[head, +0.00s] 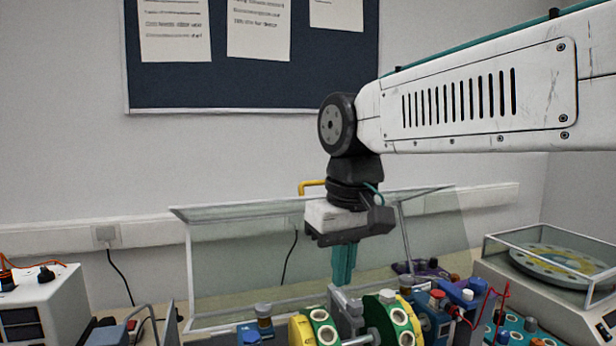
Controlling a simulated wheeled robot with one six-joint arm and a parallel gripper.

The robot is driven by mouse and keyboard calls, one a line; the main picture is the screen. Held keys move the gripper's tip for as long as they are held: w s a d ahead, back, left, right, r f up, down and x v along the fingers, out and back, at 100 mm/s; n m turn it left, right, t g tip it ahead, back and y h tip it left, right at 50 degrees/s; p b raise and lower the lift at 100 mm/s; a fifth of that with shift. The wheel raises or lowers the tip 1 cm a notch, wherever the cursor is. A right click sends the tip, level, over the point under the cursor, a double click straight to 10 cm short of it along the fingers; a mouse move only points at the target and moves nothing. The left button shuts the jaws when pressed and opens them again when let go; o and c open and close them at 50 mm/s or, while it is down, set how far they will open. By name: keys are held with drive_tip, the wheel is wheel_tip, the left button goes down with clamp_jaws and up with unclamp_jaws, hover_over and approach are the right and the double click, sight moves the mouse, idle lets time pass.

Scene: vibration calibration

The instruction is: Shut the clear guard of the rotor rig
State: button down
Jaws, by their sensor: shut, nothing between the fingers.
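The clear guard (240,265) stands raised and open behind the rotor rig, a see-through box with pale edges. A yellow handle (312,184) shows at its upper edge, partly hidden by my wrist. The rotor rig, with yellow and green discs (302,330) on a shaft, is at the bottom middle, cut off by the frame edge. My gripper (345,280) points down in front of the guard, above and behind the discs. Its teal fingers are together and empty. I cannot tell whether they touch the guard; the tips are partly hidden by the rig.
A white instrument (42,305) with red leads stands at the left. At the right is a pale unit with a clear-covered disc (560,262). Wired blue and teal modules (440,318) crowd the front right. The wall with its dark notice board (300,95) is behind.

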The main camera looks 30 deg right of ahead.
drive_tip(key=w+d+r, duration=0.2)
drive_tip(key=w+r, duration=0.5)
drive_tip(key=w, duration=0.3)
drive_tip(key=w+d+r, duration=0.2)
drive_tip(key=w+r, duration=0.4)
drive_tip(key=w, duration=0.3)
drive_tip(key=w+d+r+m, duration=0.1)
drive_tip(key=w+d+r, duration=0.15)
drive_tip(key=w, duration=0.55)
drive_tip(key=w+d+r, duration=0.1)
drive_tip(key=w+d, duration=0.3)
drive_tip(key=w, duration=0.4)
drive_tip(key=f, duration=0.3)
drive_tip(key=w+f, duration=0.1)
drive_tip(key=f, duration=0.6)
drive_tip(key=shift+w+a, duration=0.15)
drive_tip(key=shift+w, duration=0.05)
drive_tip(key=s, duration=0.3)
drive_tip(key=shift+a+r, duration=0.1)
drive_tip(key=shift+r, duration=0.25)
drive_tip(key=shift+s, duration=0.45)
drive_tip(key=shift+a+r, duration=0.1)
